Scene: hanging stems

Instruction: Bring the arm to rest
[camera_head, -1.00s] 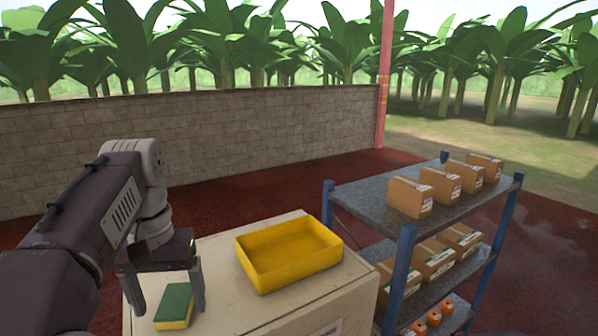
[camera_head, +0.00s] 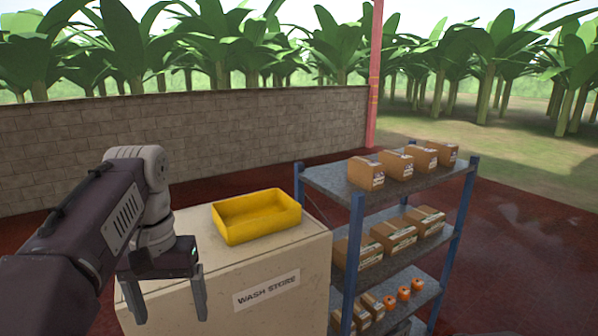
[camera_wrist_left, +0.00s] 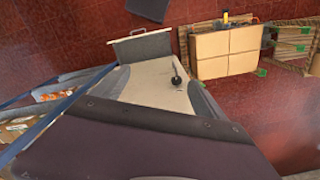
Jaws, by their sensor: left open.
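My left arm (camera_head: 95,225) comes in from the left in the head view. My left gripper (camera_head: 170,300) points down with its two fingers apart. Nothing shows between them. It is in front of the left part of the wash store cabinet (camera_head: 300,262), and I cannot tell whether it touches it. In the left wrist view a dark part of my arm fills the lower middle. My right gripper is not in view.
A yellow tray (camera_head: 257,236) stands on the cabinet top. To the right is a blue-posted shelf rack (camera_head: 330,183) with cardboard boxes (camera_head: 366,174) and small orange items (camera_head: 403,293). A block wall (camera_head: 230,130) runs behind. The left wrist view shows tan boxes (camera_wrist_left: 228,52) on red floor.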

